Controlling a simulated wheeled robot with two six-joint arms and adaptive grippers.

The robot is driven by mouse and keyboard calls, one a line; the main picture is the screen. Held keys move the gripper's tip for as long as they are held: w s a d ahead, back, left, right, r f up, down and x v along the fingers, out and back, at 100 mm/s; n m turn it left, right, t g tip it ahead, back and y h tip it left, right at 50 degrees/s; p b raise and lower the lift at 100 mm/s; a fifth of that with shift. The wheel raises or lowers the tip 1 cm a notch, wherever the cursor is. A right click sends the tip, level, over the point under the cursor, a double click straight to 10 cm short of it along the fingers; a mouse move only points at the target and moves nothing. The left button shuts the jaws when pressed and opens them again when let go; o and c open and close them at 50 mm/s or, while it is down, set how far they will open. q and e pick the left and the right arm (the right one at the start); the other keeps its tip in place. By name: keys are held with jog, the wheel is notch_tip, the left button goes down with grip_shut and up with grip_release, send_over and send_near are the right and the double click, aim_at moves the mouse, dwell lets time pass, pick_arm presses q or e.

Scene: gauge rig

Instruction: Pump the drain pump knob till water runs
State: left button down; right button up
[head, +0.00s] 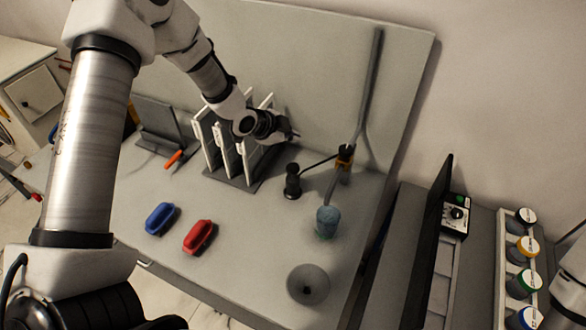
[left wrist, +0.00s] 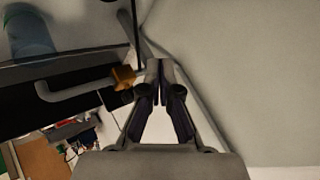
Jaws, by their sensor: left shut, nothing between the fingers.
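A black upright pump with a round knob top (head: 293,172) stands on the grey bench, joined by a thin dark rod or hose to an orange fitting (head: 345,156) on a grey pipe (head: 368,95). The pipe bends down toward a bluish cup (head: 327,221); I can make out no stream of water. My left gripper (head: 294,134) is shut and empty, above and behind the pump knob, apart from it. In the left wrist view its closed fingers (left wrist: 160,68) are beside the orange fitting (left wrist: 123,76), with the cup (left wrist: 30,35) at upper left. My right gripper is not in view.
A rack with upright white plates (head: 226,150) stands under my left forearm. Blue (head: 161,217) and red (head: 198,236) handled blocks lie in front. A round grey disc or bowl (head: 308,284) is near the front edge. Capped jars (head: 527,248) stand at right.

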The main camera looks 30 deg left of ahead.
aim_at(292, 168)
pick_arm(q)
jog(key=shift+a, duration=0.2)
jog(key=shift+f, duration=0.1)
notch_tip(292, 168, down, 8)
jog(key=b, duration=0.6)
jog(key=shift+d, duration=0.1)
jog(key=shift+f+b, duration=0.3)
jog(key=shift+f, duration=0.05)
dwell(0.8)
jog(key=shift+f+b, duration=0.3)
jog(key=shift+f, duration=0.1)
